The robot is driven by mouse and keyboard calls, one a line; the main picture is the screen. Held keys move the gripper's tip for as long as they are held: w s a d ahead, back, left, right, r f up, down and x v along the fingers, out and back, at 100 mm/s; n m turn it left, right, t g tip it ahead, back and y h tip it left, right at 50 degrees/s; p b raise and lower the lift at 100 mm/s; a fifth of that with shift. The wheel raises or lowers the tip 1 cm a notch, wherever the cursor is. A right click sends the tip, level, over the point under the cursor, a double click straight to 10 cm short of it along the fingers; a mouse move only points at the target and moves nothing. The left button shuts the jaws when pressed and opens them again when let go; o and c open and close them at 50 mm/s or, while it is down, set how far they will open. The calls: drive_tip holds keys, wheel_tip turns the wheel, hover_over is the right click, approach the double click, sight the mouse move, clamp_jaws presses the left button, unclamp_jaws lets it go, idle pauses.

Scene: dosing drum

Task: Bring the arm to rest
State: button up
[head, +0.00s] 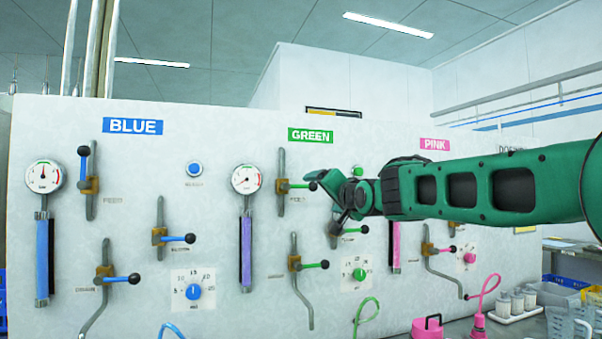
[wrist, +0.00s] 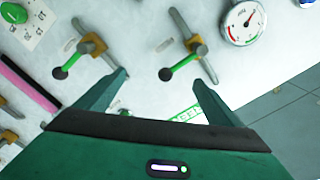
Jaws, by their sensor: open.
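My green arm reaches in from the right in the head view. My gripper (head: 328,203) is in front of the GREEN section of the white wall panel, close to the green-handled feed valve (head: 298,185) and a second green-handled valve (head: 352,230) below it. In the wrist view my gripper (wrist: 160,82) is open, with nothing between its fingers. The feed valve's green handle (wrist: 183,65) and the second valve's green handle (wrist: 76,62) lie beyond the fingertips. I cannot tell whether a finger touches either handle. My forearm hides part of the PINK section.
The panel (head: 110,215) also has a BLUE section with blue-handled valves (head: 173,239), and several round gauges (head: 246,179). A green dial (head: 360,275) sits low on the panel.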

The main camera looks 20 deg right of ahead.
drive_tip(key=shift+s, duration=0.2)
idle(0.3)
drive_tip(key=s+d+f+n+g+h, duration=0.1)
drive_tip(key=s+d+f+g, duration=0.4)
drive_tip(key=s+f, duration=0.6)
drive_tip(key=s+d+f+g+h, duration=0.1)
drive_tip(key=s+d+f+g, duration=0.4)
drive_tip(key=f, duration=0.9)
drive_tip(key=s+f+g, duration=0.2)
drive_tip(key=s+f, duration=0.4)
drive_tip(key=s, duration=0.4)
drive_tip(key=s+a+f+n+g+y, duration=0.1)
drive_tip(key=s+f+g, duration=0.2)
drive_tip(key=s+f, duration=0.3)
drive_tip(key=s+a+f+g+y, duration=0.1)
drive_tip(key=s+f+g, duration=0.2)
drive_tip(key=s, duration=1.2)
wheel_tip(320, 180, down, 3)
drive_tip(key=shift+r+n, duration=0.1)
drive_tip(key=shift+n, duration=0.2)
drive_tip(key=shift+w, duration=0.1)
